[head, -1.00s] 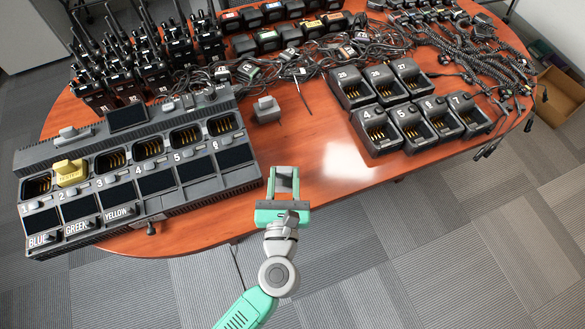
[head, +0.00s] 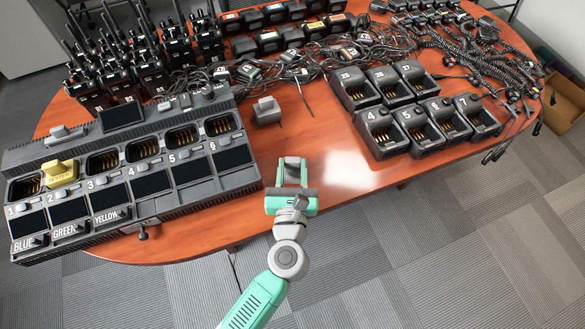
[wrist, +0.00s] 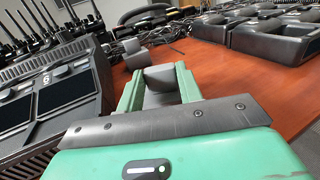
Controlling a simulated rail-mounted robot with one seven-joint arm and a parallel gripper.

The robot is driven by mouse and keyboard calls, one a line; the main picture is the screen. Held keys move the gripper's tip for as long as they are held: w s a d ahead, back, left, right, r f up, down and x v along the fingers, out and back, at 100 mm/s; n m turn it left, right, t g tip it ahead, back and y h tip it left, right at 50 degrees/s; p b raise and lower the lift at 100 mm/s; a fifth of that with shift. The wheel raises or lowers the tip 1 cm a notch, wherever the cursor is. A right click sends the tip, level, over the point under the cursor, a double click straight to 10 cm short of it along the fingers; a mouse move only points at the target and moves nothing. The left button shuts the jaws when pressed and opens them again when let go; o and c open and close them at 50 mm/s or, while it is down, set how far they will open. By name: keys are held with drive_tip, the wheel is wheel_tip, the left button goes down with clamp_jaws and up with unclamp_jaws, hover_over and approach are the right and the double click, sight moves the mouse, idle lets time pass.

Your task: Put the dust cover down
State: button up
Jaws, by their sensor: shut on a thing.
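My gripper (head: 291,172) is shut on a grey dust cover (head: 292,163) at the table's near edge, right of the big charger. In the wrist view, the held cover (wrist: 161,78) sits between the green fingers (wrist: 160,88). I cannot tell whether its underside touches the table. A similar grey cover (head: 266,109) stands on the table beyond my gripper; it also shows in the wrist view (wrist: 134,53). A yellow cover (head: 62,172) sits on slot 2 of the large six-slot charger (head: 190,187). Another grey piece (head: 60,134) lies along that charger's back.
Single-slot chargers (head: 385,131) stand to the right. Tangled cables (head: 300,68) and upright radios (head: 150,55) fill the back. The bare tabletop (head: 335,160) between my gripper and the right chargers is clear. An open cardboard box (head: 565,100) stands on the floor at right.

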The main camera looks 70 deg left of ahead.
drive_tip(key=o, duration=1)
drive_tip(key=shift+r, duration=0.15)
drive_tip(key=p+v, duration=0.3)
drive_tip(key=v, duration=0.9)
